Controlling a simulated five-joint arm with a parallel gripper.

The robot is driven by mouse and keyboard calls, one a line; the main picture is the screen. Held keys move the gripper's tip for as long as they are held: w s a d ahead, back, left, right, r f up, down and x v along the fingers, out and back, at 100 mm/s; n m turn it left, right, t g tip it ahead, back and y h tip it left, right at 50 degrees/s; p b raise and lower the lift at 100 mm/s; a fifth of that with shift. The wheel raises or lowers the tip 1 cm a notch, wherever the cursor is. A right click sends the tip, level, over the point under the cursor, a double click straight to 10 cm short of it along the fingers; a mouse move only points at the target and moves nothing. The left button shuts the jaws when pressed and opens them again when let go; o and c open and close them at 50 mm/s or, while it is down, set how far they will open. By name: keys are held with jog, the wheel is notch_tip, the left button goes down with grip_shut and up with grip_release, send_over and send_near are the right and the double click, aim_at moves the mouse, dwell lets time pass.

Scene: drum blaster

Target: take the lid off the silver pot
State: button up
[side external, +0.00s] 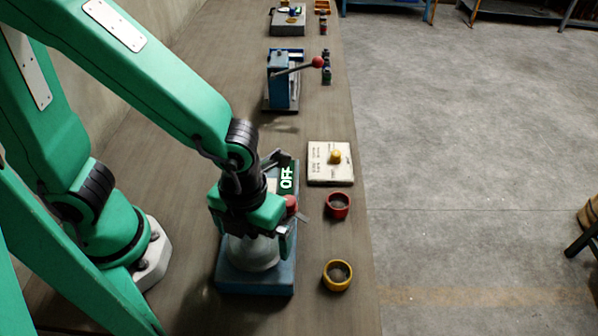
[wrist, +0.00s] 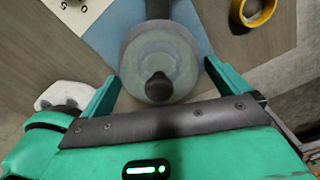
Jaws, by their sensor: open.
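The silver pot (side external: 252,255) is a round, cloudy grey vessel on a blue base under my gripper in the side view. In the wrist view its lid (wrist: 150,55) shows from above as a pale grey disc with a dark knob (wrist: 158,86). My gripper (wrist: 160,70) is open, with one green finger on each side of the pot and visible space between the fingers and the lid. In the side view my gripper (side external: 255,225) hides the top of the pot. I cannot tell its exact height over the lid.
A red ring (side external: 338,214) and a yellow ring (side external: 337,285) lie right of the blue base (side external: 255,285). A pale board (side external: 318,175) with a yellow knob and a blue lever machine (side external: 280,90) stand farther back.

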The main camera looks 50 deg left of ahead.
dwell(0.4)
jog(key=c, duration=1)
jog(key=shift+o, duration=0.2)
jog(key=shift+r, duration=0.15)
jog(key=shift+r, duration=4.9)
